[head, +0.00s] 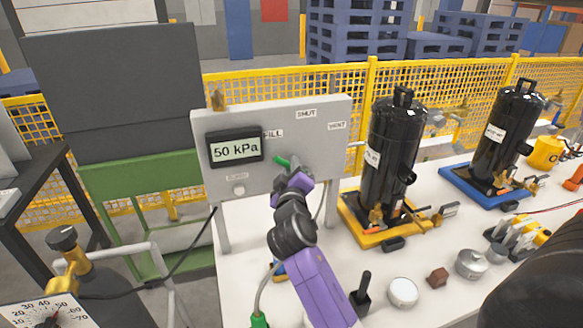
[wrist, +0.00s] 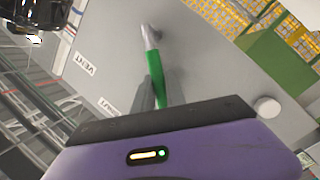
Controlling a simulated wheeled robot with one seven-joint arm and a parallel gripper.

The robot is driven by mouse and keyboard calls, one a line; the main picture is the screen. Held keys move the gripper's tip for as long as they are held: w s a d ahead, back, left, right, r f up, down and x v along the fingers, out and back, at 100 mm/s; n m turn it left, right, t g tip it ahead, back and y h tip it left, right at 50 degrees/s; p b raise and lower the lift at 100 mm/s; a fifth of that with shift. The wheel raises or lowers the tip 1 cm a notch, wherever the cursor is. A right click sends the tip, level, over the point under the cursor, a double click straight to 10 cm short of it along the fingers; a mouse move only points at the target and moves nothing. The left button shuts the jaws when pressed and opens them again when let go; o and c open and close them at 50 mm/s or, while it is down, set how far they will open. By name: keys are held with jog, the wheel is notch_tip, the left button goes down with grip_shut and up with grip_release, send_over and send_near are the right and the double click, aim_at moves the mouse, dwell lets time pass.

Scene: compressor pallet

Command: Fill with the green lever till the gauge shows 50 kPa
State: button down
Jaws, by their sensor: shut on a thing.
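The green lever (head: 282,161) is on the front of a grey panel (head: 225,170). In the wrist view the lever (wrist: 152,68) runs from its metal pivot down between my fingertips. My gripper (head: 289,172) is shut on its handle; it also shows in the wrist view (wrist: 158,92). The lever points to the FILL side, away from the SHUT and VENT labels; its exact angle is hard to tell. The digital display (head: 235,149) on the panel reads 50 kPa.
A white knob (head: 238,189) sits below the display. Black tanks stand to the right, one on a yellow tray (head: 352,226), one on a blue tray (head: 460,190). Small parts, including a round white lid (head: 403,292), lie on the white table. A yellow mesh fence (head: 335,80) runs behind.

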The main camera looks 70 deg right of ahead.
jog(key=shift+r, duration=0.15)
jog(key=shift+s+d+r+m+y+p, duration=0.2)
jog(key=shift+s+r+m+y+p, duration=0.15)
jog(key=shift+m+p, duration=0.35)
jog(key=shift+s+d+r+m+y+p, duration=0.2)
jog(key=shift+s+r+m+p, duration=0.1)
jog(key=shift+m, duration=0.3)
jog(key=shift+s+d+r+m+y+p, duration=0.1)
jog(key=shift+s+d+r+m+p, duration=0.15)
jog(key=shift+m, duration=0.35)
jog(key=m+p, duration=0.1)
jog(key=s+d+m+y+p, duration=0.1)
jog(key=shift+r+m, duration=0.3)
jog(key=shift+m, duration=0.1)
jog(key=shift+s+d+m+y+p, duration=0.45)
jog(key=shift+s+d+m, duration=0.15)
jog(key=shift+m, duration=0.3)
jog(key=shift+s+f, duration=0.1)
jog(key=c, duration=1.4)
grip_release()
jog(key=shift+o, duration=0.2)
